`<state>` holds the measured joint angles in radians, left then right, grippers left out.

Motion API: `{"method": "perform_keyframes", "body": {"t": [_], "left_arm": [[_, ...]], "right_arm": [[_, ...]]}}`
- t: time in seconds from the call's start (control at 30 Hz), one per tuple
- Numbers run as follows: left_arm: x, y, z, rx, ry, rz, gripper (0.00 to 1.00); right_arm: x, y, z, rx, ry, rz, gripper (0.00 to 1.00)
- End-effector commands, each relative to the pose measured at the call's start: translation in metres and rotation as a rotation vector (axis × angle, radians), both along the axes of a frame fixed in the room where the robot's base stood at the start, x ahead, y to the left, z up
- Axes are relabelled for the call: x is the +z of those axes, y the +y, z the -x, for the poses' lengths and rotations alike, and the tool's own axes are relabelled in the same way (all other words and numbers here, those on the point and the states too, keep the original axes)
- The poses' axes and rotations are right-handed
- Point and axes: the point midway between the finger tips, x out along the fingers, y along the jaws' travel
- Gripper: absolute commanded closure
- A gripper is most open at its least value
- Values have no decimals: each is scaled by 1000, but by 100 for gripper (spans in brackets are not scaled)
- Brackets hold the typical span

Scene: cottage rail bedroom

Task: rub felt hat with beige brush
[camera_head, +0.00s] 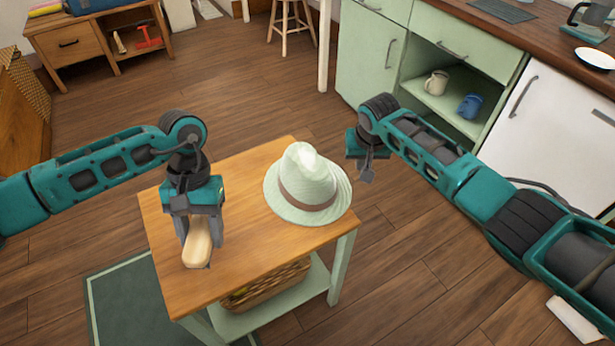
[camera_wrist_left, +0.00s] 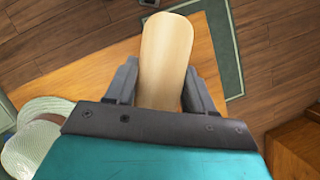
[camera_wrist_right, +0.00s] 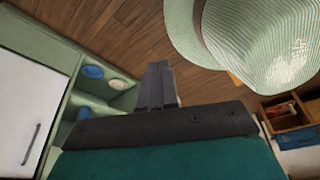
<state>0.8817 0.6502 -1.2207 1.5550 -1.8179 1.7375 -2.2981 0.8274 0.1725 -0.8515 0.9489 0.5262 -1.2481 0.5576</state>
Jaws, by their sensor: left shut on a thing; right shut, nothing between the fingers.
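The felt hat (camera_head: 306,187) is pale green with a brown band. It sits crown up on the right part of the small wooden table (camera_head: 253,243). It also shows at the lower left of the left wrist view (camera_wrist_left: 38,136) and the upper right of the right wrist view (camera_wrist_right: 262,40). The beige brush (camera_head: 197,243) is held in my left gripper (camera_head: 197,232), shut on it over the table's left part, left of the hat. The brush fills the middle of the left wrist view (camera_wrist_left: 167,60); its underside is hidden. My right gripper (camera_head: 368,172) is shut and empty, right of the hat, beyond the table's edge.
A wicker basket (camera_head: 265,285) stands on the table's lower shelf. A green cabinet (camera_head: 420,60) with a cream mug (camera_head: 436,83) and a blue mug (camera_head: 470,105) is at the back right. A stool (camera_head: 291,20) stands at the back. Floor between is clear.

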Motion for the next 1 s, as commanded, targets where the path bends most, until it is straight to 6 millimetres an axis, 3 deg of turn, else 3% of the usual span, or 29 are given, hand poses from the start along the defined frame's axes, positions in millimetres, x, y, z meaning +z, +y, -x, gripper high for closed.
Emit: {"method": "perform_keyframes", "body": {"t": [1.0], "left_arm": [[-10, 0, 0, 0, 0, 0, 71]], "right_arm": [[-18, 0, 0, 0, 1, 1, 100]]}}
